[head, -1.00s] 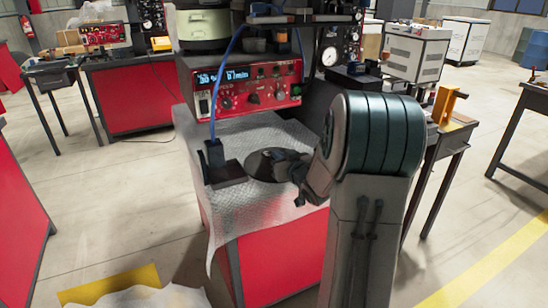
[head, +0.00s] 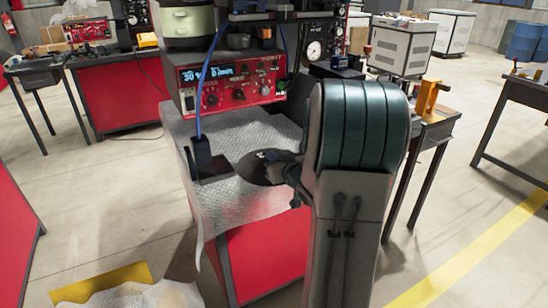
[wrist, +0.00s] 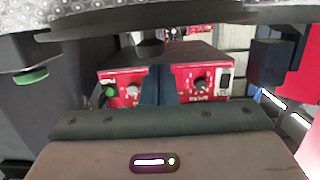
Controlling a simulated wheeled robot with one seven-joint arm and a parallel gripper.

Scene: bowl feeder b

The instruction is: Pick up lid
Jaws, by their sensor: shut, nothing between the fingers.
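The lid (head: 252,172) is a dark round disc on the wrap-covered bench top (head: 225,196) in the head view. My gripper (head: 284,168) is at its right side, low and close; the arm and hand hide part of the lid. The wrist view is upside down. There a dark rim, which looks like the lid (wrist: 150,16), crosses the top, with a short dark knob (wrist: 150,46) hanging from it. My gripper's fingers (wrist: 160,72) are together and empty just below the knob in that picture. I cannot tell whether they touch it.
A red control box (head: 240,84) with knobs and a display stands behind the lid. A dark block (head: 203,160) with a blue hose (head: 202,95) stands left of the lid. A side table with a yellow-orange bracket (head: 430,98) is at the right. The bench's front left corner is clear.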

